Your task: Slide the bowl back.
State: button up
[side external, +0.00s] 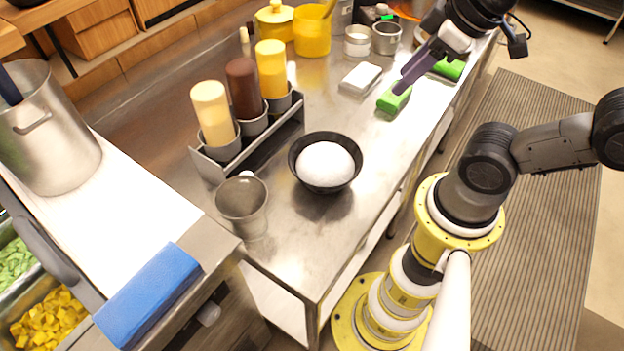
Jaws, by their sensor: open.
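A black bowl (325,185) filled with something white and rounded, perhaps rice, stands upright on the steel counter, right of the sauce bottle rack. My gripper (400,88) is at the upper right, well away from the bowl. Its purple fingers point down to the left, just over or at a green block (394,101); I cannot tell whether they touch it. The gap between the fingers is hard to see from here. The gripper holds nothing that I can see.
A rack (208,168) with several sauce bottles stands left of the bowl. A metal cup (242,204) is at its lower left. A white block (361,78) and yellow pots (312,36) are farther back. The counter (325,235) in front of the bowl is clear.

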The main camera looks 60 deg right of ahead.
jog(key=w+a+n, duration=0.1)
jog(key=n, duration=0.1)
jog(key=w+a+n+g, duration=0.1)
jog(key=w+n, duration=0.1)
jog(key=w+r+n, duration=0.1)
jog(key=w, duration=0.1)
jog(key=shift+a+n+g, duration=0.4)
grip_shut()
jog(key=w+a+f+n+g+h, duration=0.1)
jog(key=w+a+f+n+g, duration=0.15)
jog(key=w+a+n, duration=0.45)
jog(key=s+a+f+n+h, duration=0.1)
jog(key=s+a+f+n, duration=0.1)
jog(key=a+f, duration=0.35)
jog(key=s+a+f+n+h, duration=0.1)
jog(key=s+a+f+n, duration=0.2)
jog(key=a, duration=0.5)
jog(key=shift+g, duration=0.35)
jog(key=x, duration=0.9)
jog(key=shift+w+d, duration=0.2)
jog(key=shift+d, duration=0.15)
jog(key=shift+w+d+f, duration=0.1)
jog(key=shift+d, duration=0.5)
jog(key=shift+w+d+f, duration=0.1)
jog(key=shift+w+d, duration=0.05)
jog(key=shift+d, duration=0.4)
jog(key=shift+w+d, duration=0.15)
jog(key=shift+d, duration=0.65)
